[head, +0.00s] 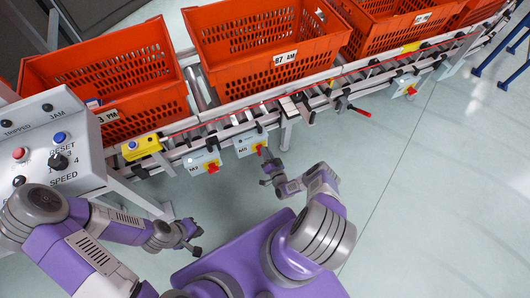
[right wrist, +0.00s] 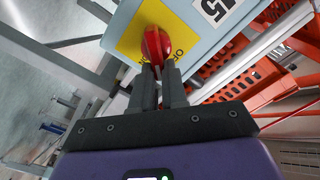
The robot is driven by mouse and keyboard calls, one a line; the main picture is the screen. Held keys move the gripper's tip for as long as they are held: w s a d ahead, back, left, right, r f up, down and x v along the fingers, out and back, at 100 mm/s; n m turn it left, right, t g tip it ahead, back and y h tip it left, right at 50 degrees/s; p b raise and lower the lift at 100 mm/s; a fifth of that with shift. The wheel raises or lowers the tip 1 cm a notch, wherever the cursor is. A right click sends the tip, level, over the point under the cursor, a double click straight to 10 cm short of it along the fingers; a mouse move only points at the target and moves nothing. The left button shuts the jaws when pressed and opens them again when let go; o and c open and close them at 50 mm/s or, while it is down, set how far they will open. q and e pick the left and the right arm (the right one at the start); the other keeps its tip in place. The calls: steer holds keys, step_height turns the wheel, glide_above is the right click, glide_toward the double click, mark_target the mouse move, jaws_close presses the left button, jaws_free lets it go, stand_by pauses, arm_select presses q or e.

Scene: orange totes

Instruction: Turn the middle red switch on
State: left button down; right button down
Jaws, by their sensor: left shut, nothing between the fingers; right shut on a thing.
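The middle red switch (head: 261,149) is a red knob on a yellow plate, on a light box (head: 247,144) under the conveyor rail. In the right wrist view the red knob (right wrist: 155,44) stands out from the yellow plate (right wrist: 177,29), with partly hidden lettering beside it. My right gripper (head: 265,158) is at this switch; its dark fingers (right wrist: 159,68) are shut on the knob. The knob's set position is hard to read. My left gripper (head: 195,243) is shut and empty, low on the left, away from the switches.
Another red switch (head: 212,168) is just left, and one (head: 411,90) is further right. Orange totes (head: 262,80) stand on the conveyor above. A control panel (head: 48,140) is at the left. A red-tipped lever (head: 359,110) sticks out to the right. The floor in front is clear.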

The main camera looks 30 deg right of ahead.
steer(key=m, duration=0.5)
steer(key=shift+d+f, duration=0.35)
steer(key=shift+f, duration=0.05)
steer(key=shift+d+f+m, duration=0.1)
steer(key=shift+f+m, duration=0.1)
steer(key=shift+m, duration=0.95)
steer(key=shift+f+m, duration=0.2)
steer(key=shift+m, duration=0.95)
steer(key=c, duration=1.2)
jaws_free()
steer(key=shift+o, duration=0.2)
